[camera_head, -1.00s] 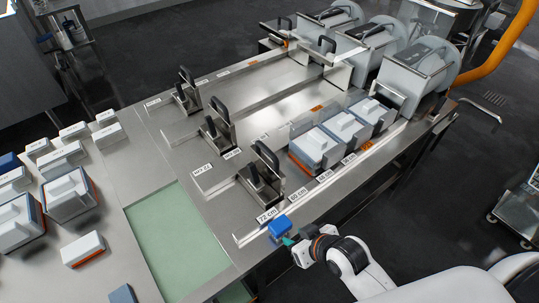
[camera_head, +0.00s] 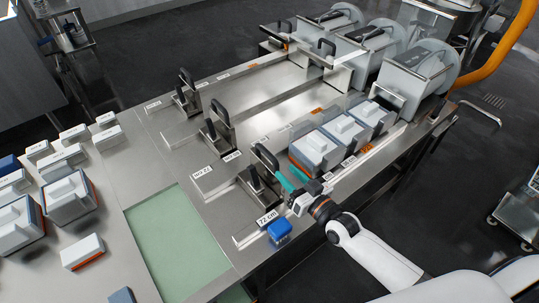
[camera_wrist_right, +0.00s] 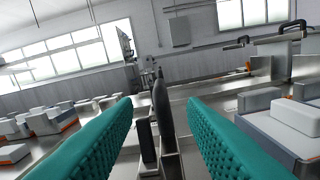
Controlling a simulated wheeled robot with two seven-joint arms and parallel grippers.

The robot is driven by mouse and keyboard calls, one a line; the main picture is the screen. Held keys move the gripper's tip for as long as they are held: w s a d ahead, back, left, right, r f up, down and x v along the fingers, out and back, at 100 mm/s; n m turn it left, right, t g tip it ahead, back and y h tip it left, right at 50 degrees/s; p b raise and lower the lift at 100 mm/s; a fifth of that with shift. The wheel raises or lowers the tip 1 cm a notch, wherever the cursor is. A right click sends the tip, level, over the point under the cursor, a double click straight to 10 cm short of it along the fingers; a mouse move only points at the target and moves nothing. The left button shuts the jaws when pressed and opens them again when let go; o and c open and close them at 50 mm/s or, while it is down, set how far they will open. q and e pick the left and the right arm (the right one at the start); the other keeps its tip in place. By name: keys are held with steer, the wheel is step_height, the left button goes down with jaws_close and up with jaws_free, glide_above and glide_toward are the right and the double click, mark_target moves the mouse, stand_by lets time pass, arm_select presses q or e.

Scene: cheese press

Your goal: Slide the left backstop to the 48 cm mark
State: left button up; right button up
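The nearest backstop (camera_head: 262,172), with an upright plate and black handle, stands on the bench near the 72 cm label (camera_head: 267,217). I cannot tell whether it is the task's left backstop. My right gripper (camera_head: 284,184) is at its right side, with teal fingers spread. In the right wrist view, the backstop's dark handle (camera_wrist_right: 161,104) appears between the open fingers, and I see no grip on it. Labels farther along the near rail, such as one at the crates (camera_head: 348,161), are too small to read for certain. My left gripper is not in view.
Two more backstops, a middle one (camera_head: 218,127) and a far one (camera_head: 187,92), stand in their lanes. Grey-and-blue cheese moulds (camera_head: 314,147) sit in the near lane to the right. A green panel (camera_head: 176,240) lies left.

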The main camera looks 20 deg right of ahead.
mark_target(274, 161)
steer(key=x, duration=0.9)
jaws_close()
